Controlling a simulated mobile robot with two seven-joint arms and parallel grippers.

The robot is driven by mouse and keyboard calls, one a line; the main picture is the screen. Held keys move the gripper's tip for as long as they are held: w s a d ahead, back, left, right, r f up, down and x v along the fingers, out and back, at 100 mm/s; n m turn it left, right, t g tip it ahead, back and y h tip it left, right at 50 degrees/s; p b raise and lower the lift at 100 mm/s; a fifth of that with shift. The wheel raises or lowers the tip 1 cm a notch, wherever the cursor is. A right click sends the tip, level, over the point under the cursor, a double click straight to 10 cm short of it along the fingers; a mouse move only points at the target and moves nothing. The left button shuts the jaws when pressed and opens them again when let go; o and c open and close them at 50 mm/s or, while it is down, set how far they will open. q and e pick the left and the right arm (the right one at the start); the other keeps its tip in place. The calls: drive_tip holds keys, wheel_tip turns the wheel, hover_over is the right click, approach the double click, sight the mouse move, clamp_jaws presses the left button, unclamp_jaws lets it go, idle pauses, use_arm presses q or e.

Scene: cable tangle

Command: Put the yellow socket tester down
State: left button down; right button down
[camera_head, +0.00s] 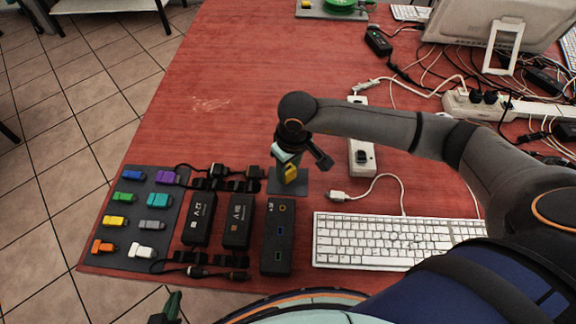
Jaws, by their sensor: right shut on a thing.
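The yellow socket tester (291,174) is in the middle of the camera_head view. My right gripper (290,161) reaches in from the right and is shut on it, with its fingers around the tester's upper part. The tester's lower end is over a small grey pad (301,187) on the red table; I cannot tell whether it touches the pad. My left gripper (172,304) shows only in part at the bottom edge, left of the middle, and its opening cannot be made out.
A dark mat (131,227) with several coloured plugs lies at the left. Black adapters (198,221) and a black box (277,237) stand below the pad. A white keyboard (390,241) and a white cable lie right.

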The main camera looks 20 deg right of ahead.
sight(291, 172)
drive_tip(key=shift+f+b, duration=0.25)
drive_tip(key=shift+b, duration=0.15)
drive_tip(key=shift+c, duration=2.2)
unclamp_jaws()
drive_tip(key=shift+r, duration=0.15)
drive_tip(key=shift+r+p, duration=0.4)
wheel_tip(291, 172, up, 12)
drive_tip(key=s, duration=0.1)
drive_tip(key=shift+s+d+f+b, duration=0.15)
drive_tip(key=shift+f+b, duration=0.1)
drive_tip(key=shift+b, duration=0.05)
